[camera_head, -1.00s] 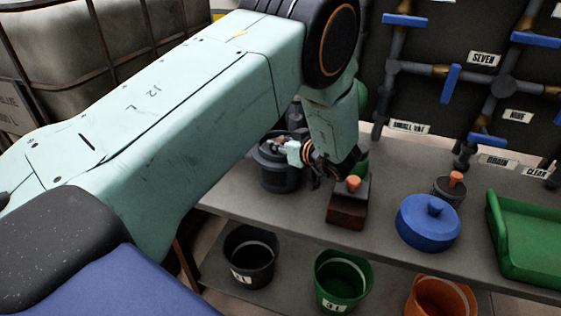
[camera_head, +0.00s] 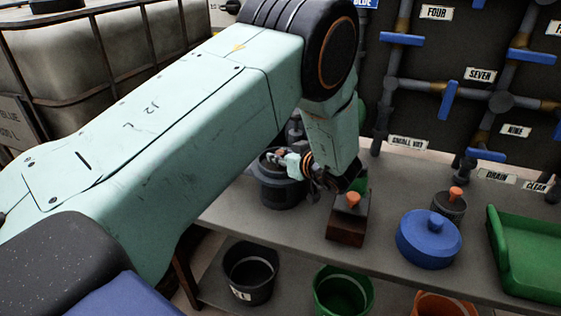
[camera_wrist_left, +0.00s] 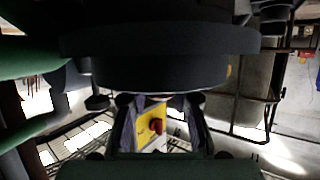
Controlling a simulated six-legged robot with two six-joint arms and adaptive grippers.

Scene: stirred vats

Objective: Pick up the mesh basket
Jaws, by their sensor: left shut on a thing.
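My left gripper (camera_head: 288,161) is at the upper rim of a dark round vat (camera_head: 281,190) on the grey bench. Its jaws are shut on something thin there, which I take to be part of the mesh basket. The basket itself is not clearly seen; the gripper and the dark vat hide it. In the left wrist view my left gripper (camera_wrist_left: 159,112) points away from the camera below a wide dark round shape. My right gripper is in no view.
On the bench (camera_head: 385,262) right of the gripper stand a dark block with an orange knob (camera_head: 349,220), a blue lid (camera_head: 428,242) and a green tray (camera_head: 530,270). A black bucket (camera_head: 248,283) and a green bucket (camera_head: 343,297) stand below. Pipes with blue valves rise behind.

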